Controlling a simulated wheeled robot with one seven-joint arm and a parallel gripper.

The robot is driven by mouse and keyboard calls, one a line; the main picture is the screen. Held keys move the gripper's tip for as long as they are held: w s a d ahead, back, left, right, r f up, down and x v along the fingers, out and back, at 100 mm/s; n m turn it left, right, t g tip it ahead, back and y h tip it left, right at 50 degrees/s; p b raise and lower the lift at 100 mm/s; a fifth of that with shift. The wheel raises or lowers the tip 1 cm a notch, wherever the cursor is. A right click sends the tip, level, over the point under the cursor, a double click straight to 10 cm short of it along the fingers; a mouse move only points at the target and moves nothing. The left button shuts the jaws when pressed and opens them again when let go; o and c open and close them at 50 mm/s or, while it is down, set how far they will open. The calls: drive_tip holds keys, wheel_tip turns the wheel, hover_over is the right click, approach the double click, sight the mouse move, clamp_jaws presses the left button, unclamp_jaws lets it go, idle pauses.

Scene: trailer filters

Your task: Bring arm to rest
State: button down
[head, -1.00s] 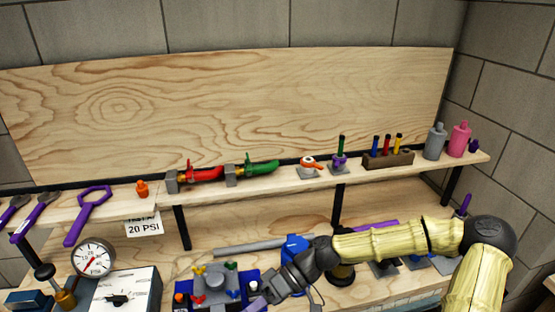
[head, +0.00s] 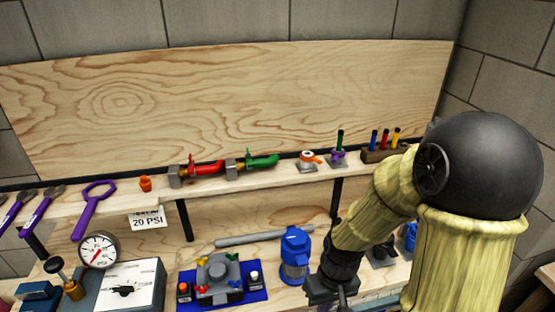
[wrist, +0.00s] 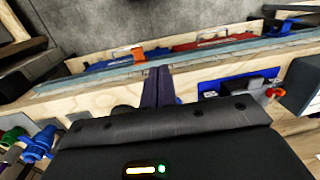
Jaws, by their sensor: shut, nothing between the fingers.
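My arm is folded in at the right of the head view, its yellow-sleeved links large and close. The wrist end of my gripper (head: 333,290) points down at the bottom edge, and its fingertips are cut off there. In the wrist view, the dark purple fingers of my gripper (wrist: 158,88) are together with nothing between them, over the front edge of a wooden bench (wrist: 205,62). My arm hides part of the right side of the bench and shelf.
A blue canister (head: 295,255) stands just left of my gripper. Left of it is a grey fixture with coloured knobs (head: 217,278) on a blue mat. A pressure gauge (head: 98,250) stands further left. The shelf (head: 250,187) holds red and green valves (head: 262,162).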

drive_tip(key=d+r+m+t+h, duration=0.1)
drive_tip(key=d+r+m+t, duration=0.2)
drive_tip(key=r, duration=0.4)
drive_tip(key=shift+w+d+r+p, duration=0.15)
drive_tip(key=shift+d+r+p, duration=0.2)
drive_tip(key=shift+d, duration=0.5)
